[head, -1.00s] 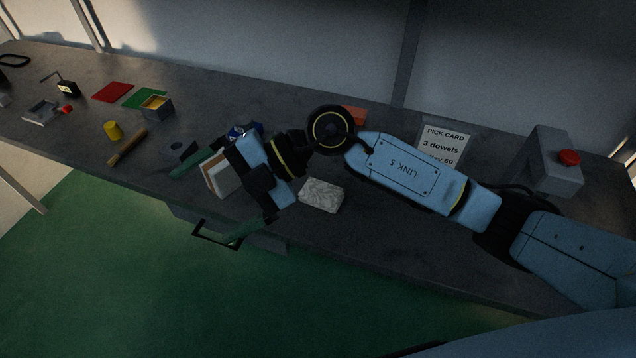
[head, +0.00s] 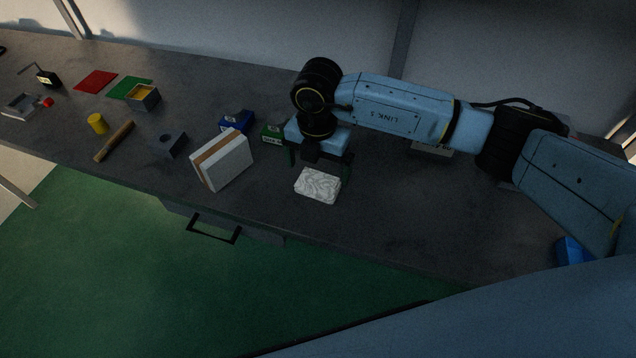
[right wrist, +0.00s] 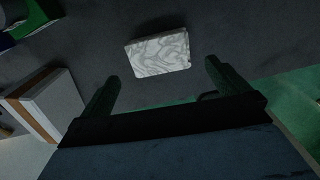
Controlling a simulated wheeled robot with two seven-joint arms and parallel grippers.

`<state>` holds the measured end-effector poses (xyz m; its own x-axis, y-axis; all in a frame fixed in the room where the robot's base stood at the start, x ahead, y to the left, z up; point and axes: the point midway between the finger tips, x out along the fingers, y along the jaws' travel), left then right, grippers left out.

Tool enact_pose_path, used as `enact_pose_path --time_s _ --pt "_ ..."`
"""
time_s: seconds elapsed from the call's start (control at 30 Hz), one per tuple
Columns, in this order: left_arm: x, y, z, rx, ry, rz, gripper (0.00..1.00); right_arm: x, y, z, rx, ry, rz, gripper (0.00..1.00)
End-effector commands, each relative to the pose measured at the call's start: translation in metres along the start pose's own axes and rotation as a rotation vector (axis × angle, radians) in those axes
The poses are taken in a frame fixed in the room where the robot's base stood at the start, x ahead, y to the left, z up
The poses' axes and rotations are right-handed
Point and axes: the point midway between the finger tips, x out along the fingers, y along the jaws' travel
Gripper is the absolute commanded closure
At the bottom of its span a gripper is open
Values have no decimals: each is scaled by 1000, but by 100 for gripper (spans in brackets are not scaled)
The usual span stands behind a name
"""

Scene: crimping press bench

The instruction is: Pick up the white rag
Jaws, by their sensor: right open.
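The white rag (head: 318,185) is a folded pad with grey wavy marks. It lies on the dark bench near its front edge. My right gripper (head: 319,170) is above and just behind the rag in the head view, pointing down. In the right wrist view the rag (right wrist: 158,53) lies beyond the open green fingers of my right gripper (right wrist: 160,80), roughly centred between them. The gap between the fingers is empty, and I see no contact with the rag. My left gripper is not in view.
A white and brown block (head: 222,161) stands left of the rag. Blue (head: 237,122) and green (head: 271,134) boxes are behind. A dark holed block (head: 171,145), a wooden-handled tool (head: 114,141) and a yellow cylinder (head: 96,124) lie further left.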

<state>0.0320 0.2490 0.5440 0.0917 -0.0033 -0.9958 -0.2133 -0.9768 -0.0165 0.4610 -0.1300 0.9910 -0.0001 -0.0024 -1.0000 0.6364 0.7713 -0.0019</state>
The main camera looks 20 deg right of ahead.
Motion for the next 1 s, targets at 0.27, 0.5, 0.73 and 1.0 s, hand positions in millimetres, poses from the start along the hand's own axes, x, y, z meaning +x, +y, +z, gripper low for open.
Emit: enact_pose_path --time_s 0.27,0.5,0.73,1.0 --pt "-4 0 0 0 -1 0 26 26 0 2 0 3 -3 0" --pt "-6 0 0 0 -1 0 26 55 0 3 -1 2 1 0" --pt "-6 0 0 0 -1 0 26 57 1 3 -2 1 2 0" --pt "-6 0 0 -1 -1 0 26 57 0 3 -2 1 2 31"
